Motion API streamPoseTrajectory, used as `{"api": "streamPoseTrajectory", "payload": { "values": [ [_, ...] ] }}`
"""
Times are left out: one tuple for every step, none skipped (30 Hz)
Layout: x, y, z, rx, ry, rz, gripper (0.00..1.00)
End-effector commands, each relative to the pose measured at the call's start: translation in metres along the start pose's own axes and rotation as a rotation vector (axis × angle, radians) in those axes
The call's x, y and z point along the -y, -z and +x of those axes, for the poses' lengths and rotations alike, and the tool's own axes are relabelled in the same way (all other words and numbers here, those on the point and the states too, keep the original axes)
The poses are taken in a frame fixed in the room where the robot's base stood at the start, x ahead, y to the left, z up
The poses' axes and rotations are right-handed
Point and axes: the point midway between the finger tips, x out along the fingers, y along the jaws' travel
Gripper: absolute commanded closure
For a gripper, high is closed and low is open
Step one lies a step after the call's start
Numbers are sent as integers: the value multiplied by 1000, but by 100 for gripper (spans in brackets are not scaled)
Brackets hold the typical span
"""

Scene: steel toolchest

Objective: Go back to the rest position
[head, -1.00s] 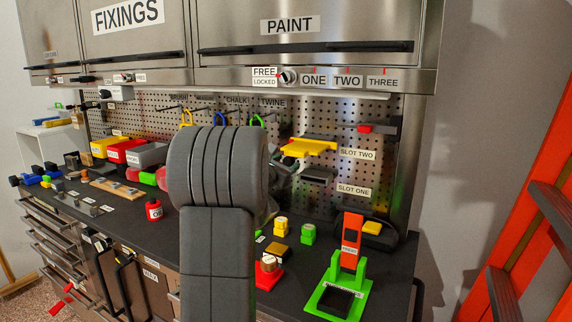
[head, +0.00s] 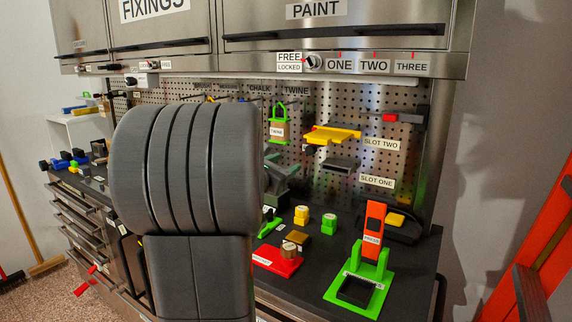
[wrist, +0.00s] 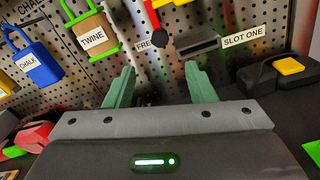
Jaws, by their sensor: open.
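My gripper (wrist: 157,88) shows in the wrist view with its two green fingers spread apart and nothing between them. It faces the pegboard, below a dark slot holder. In the head view my gripper (head: 283,172) shows in part at the right of my large grey arm link, above the worktop. The link hides much of the bench and the left of the pegboard.
A green twine holder (head: 278,130) hangs on the pegboard (head: 230,90). A yellow holder (head: 333,135) sits by SLOT TWO. A green press (head: 362,285), a red base (head: 276,262) and small blocks stand on the worktop. A blue chalk holder (wrist: 38,62) hangs at left.

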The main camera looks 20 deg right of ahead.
Motion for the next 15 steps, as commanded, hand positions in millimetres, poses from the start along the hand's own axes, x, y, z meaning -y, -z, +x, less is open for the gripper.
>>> {"api": "streamPoseTrajectory", "payload": {
  "values": [
    [0,0,0,0,0,0,50],
    [0,0,0,0,0,0,50],
    [0,0,0,0,0,0,50],
    [0,0,0,0,0,0,50],
    [0,0,1,0,0,0,50],
    [0,0,2,0,0,0,50],
    [0,0,4,0,1,0,50],
    [0,0,6,0,1,0,50],
    [0,0,10,-1,1,1,50],
    [0,0,14,-1,2,1,50],
    [0,0,18,-1,2,1,50],
    [0,0,25,0,3,0,50],
    [0,-1,30,0,3,-1,50],
    [0,-1,36,0,3,-1,50],
    [0,-1,44,-1,3,0,50]
  ]
}}
